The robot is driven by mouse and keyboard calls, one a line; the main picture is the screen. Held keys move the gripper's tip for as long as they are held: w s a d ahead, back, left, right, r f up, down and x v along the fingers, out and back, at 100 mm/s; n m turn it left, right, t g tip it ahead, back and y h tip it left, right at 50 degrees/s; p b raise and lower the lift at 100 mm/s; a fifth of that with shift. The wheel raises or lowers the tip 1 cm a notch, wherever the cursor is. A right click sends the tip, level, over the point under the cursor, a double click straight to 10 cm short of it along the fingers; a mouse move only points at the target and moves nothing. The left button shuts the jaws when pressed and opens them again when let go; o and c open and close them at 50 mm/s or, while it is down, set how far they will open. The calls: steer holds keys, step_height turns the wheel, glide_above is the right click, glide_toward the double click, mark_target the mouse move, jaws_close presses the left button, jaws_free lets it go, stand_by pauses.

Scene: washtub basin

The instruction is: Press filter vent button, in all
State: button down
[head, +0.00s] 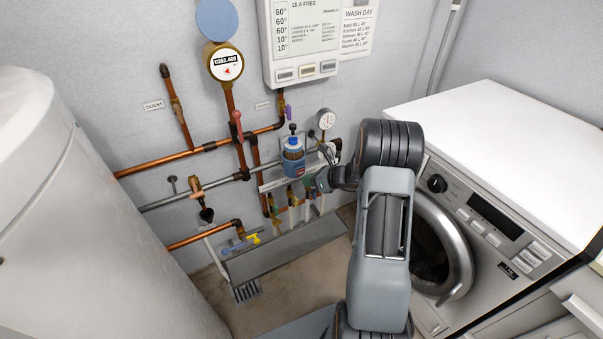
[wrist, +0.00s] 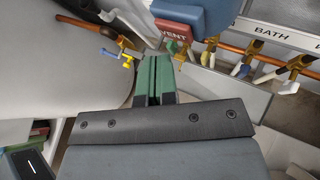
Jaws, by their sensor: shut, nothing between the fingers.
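The filter (head: 293,158) stands on the pipework on the back wall in the head view, with a dark knob on top and a blue body. In the wrist view its blue housing (wrist: 198,14) is at the top, with a red part marked VENT (wrist: 173,30) below it. I cannot tell a separate button from that red part. My gripper (wrist: 153,62) is shut and empty, its green fingers pointing up the picture just below and left of the red part. I cannot tell whether they touch it.
Several small valves (wrist: 245,70) sit under a rail marked BATH (wrist: 272,34), right of my fingers. A yellow-handled tap (wrist: 127,62) is to the left. A washing machine (head: 480,235) stands at right, a white tank (head: 60,210) at left. A pressure gauge (head: 326,119) is close above my wrist.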

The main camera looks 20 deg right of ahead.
steer(key=shift+s, duration=0.1)
steer(key=shift+s+d, duration=0.15)
steer(key=shift+s, duration=1.05)
steer(key=shift+s+d, duration=0.1)
steer(key=shift+s, duration=1.1)
steer(key=s+a+r+n+g+h+p, duration=0.1)
steer(key=s+a+r+n+g+p, duration=0.2)
steer(key=s+n, duration=0.4)
steer(key=s+a+r+n+g+h+p, duration=0.1)
steer(key=s+a+r+n+g+p, duration=0.25)
steer(key=n, duration=0.55)
steer(key=s+a+r+n+h+p, duration=0.1)
steer(key=s+r+n+h+p, duration=0.1)
steer(key=r, duration=0.6)
steer(key=s+a+r+n+h+p, duration=0.2)
steer(key=s+r+n+p, duration=0.2)
steer(key=r+n, duration=0.3)
steer(key=s+a+r+n+t+h+p, duration=0.1)
steer(key=s+a+r+n+h+p, duration=0.1)
steer(key=r, duration=0.9)
steer(key=s+n+p, duration=0.1)
steer(key=n+p, duration=0.1)
steer(key=n, duration=0.1)
steer(key=shift+s+r+h, duration=0.25)
steer(key=shift+h, duration=0.05)
